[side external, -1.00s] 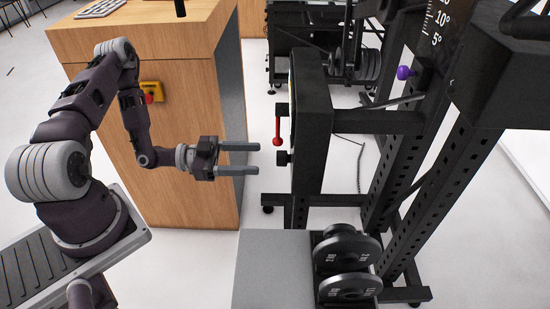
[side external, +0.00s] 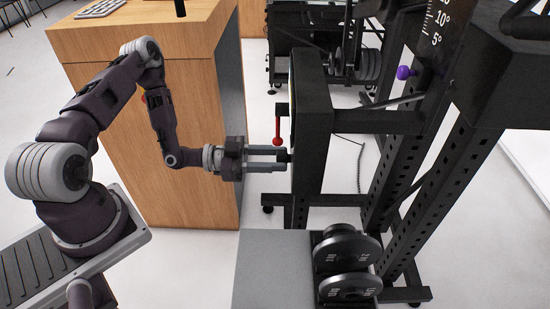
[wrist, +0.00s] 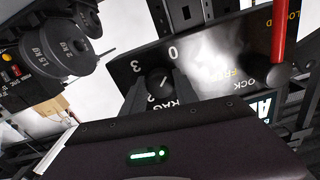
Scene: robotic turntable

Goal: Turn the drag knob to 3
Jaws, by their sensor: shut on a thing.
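The drag knob (wrist: 158,82) is a small black round knob on the dark panel (wrist: 217,55) in the wrist view. A 0 and another digit, which looks like a 3, show near it on the panel. Part of the drag label shows below it. My gripper (side external: 281,160) has a finger on each side of the knob and is shut on it. The knob (side external: 284,156) also shows in the side view, partly covered by the fingers. I cannot tell the knob's exact pointer setting.
A red-handled lever (side external: 277,130) hangs just above the gripper in the side view, close to the fingers. The black machine frame (side external: 313,120) stands behind the panel. A wooden cabinet (side external: 190,100) stands behind my arm.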

